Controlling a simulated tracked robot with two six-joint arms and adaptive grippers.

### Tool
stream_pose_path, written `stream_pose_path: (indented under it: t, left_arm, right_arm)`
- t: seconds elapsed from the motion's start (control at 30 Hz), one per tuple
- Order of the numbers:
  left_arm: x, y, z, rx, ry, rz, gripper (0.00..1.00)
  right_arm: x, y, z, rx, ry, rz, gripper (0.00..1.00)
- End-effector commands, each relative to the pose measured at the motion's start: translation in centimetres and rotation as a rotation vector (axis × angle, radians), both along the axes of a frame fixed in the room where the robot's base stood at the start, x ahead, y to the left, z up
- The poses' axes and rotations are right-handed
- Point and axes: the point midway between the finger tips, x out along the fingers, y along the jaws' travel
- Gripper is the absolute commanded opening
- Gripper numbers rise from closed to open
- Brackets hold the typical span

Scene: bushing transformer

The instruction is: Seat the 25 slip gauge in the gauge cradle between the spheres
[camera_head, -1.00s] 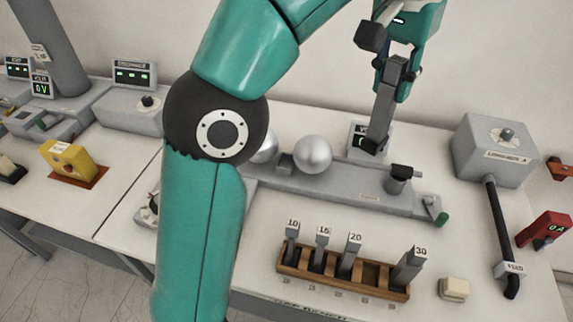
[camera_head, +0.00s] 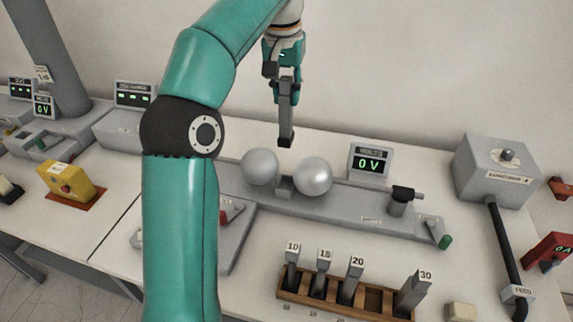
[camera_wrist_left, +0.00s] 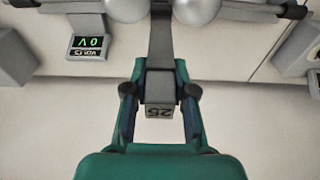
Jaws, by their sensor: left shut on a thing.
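The 25 slip gauge (camera_head: 286,120) is a grey bar hanging upright from my left gripper (camera_head: 284,84). In the left wrist view, my left gripper (camera_wrist_left: 160,92) is shut on the gauge's end, which is marked 25 (camera_wrist_left: 160,110). The gauge's dark lower end shows above and behind the gap between the left sphere (camera_head: 260,167) and the right sphere (camera_head: 313,176). The small grey gauge cradle (camera_head: 285,187) sits between the two spheres and looks empty. My right gripper is not in view.
A wooden rack (camera_head: 340,305) holds gauges 10, 15, 20 and 30, with one empty slot. A meter reading 0 V (camera_head: 369,164) stands behind the right sphere. A knob post (camera_head: 402,198) stands on the bench bar to the right. A grey box (camera_head: 497,168) stands farther right.

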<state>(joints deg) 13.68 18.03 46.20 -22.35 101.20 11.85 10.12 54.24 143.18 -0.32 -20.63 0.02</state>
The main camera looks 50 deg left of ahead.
Motion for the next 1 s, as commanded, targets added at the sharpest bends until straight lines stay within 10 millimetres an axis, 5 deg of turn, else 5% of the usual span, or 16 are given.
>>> stream_pose_path:
  t: [0.1,0.4,1.0]
  left_arm:
    - [-0.2,0.0,-3.9,-0.001,0.003,0.000,0.00]
    - [-0.2,0.0,-10.4,-0.001,0.001,0.001,0.00]
    - [-0.1,0.0,-15.5,0.001,-0.002,0.001,0.00]
  right_arm:
    - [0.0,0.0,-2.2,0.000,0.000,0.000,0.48]
    - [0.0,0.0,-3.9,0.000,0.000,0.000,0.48]
    - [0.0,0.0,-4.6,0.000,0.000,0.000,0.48]
